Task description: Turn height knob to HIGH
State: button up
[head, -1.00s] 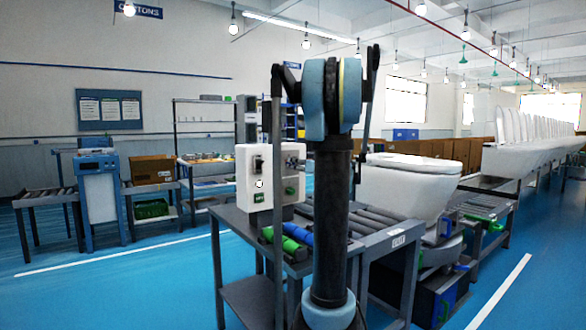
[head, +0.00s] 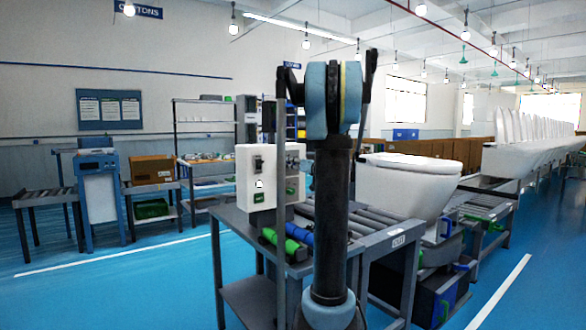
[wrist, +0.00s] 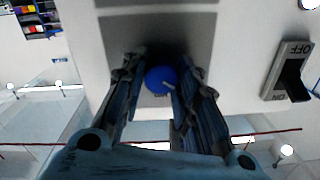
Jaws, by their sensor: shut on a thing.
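A round blue knob (wrist: 160,79) with a pale pointer line sits on the white control box in the wrist view. The pointer slants to the right in that picture. A small dark label beside the knob is too small to read. My gripper (wrist: 162,80) has one finger on each side of the knob and is closed on it. In the head view the white control box (head: 256,178) stands above the roller table's left end. There, my arm column hides most of my gripper, and I cannot make out the blue knob.
An ON/OFF rocker switch (wrist: 288,72) sits right of the knob in the wrist view. A roller table (head: 377,241) stands behind my arm, with a white toilet (head: 405,185) to the right. Blue floor (head: 150,285) is open at left.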

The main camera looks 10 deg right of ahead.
jog(key=shift+d+m, duration=0.1)
jog(key=shift+m, duration=0.3)
jog(key=shift+s+f+m+t+h, duration=0.1)
jog(key=shift+m+t+h, duration=0.05)
jog(key=shift+m, duration=3.45)
jog(key=shift+w+f+m+t+h, duration=0.1)
jog(key=shift+m+t+h, duration=0.1)
jog(key=shift+m, duration=3.4)
jog(key=shift+s+f+m+t+h, duration=0.1)
jog(key=shift+m+t+h, duration=0.05)
jog(key=shift+m, duration=3.45)
jog(key=o, duration=1.1)
jog(key=shift+c, duration=0.2)
